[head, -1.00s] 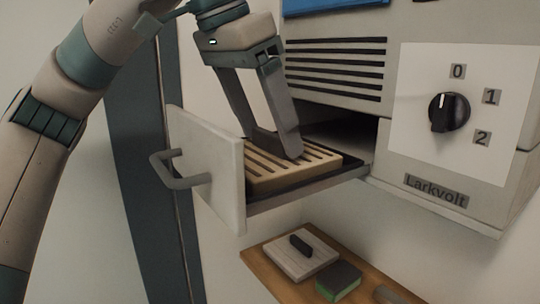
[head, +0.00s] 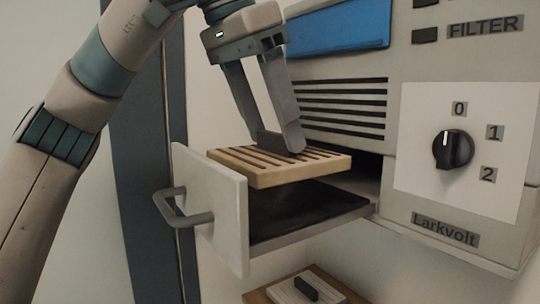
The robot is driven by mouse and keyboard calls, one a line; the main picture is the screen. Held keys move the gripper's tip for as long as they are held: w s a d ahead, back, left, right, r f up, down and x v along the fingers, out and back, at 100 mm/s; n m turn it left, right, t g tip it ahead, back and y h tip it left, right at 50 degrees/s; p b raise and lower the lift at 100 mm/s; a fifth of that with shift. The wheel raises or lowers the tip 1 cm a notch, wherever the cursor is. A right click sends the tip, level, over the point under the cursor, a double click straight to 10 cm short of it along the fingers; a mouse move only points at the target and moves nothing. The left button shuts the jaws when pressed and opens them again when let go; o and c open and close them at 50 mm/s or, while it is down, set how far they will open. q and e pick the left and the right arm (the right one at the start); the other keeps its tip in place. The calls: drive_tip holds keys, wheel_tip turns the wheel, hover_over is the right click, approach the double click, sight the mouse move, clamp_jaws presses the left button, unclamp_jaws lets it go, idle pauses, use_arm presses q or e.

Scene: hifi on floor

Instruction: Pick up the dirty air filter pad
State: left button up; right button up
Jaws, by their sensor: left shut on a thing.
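The dirty air filter pad (head: 262,177) is a tan, slatted rectangular pad. It is held level above the open drawer (head: 320,214), clear of the drawer's dark floor. My left gripper (head: 283,146) reaches down from above and is shut on the pad near the middle of its far part; the exact grip is partly hidden by the fingers. The drawer's pale front panel with a grey handle (head: 175,208) stands at the left. My right gripper is not in the view.
The grey appliance has a dial (head: 453,149), a vent grille (head: 335,108) and a blue panel (head: 338,30). Below the drawer a wooden shelf (head: 258,297) carries a pale pad with a dark grip (head: 306,288). The drawer's front panel rises beside the held pad.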

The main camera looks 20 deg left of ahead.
sight(269, 153)
use_arm(q)
drive_tip(key=shift+r, duration=2.2)
drive_tip(key=shift+f, duration=0.1)
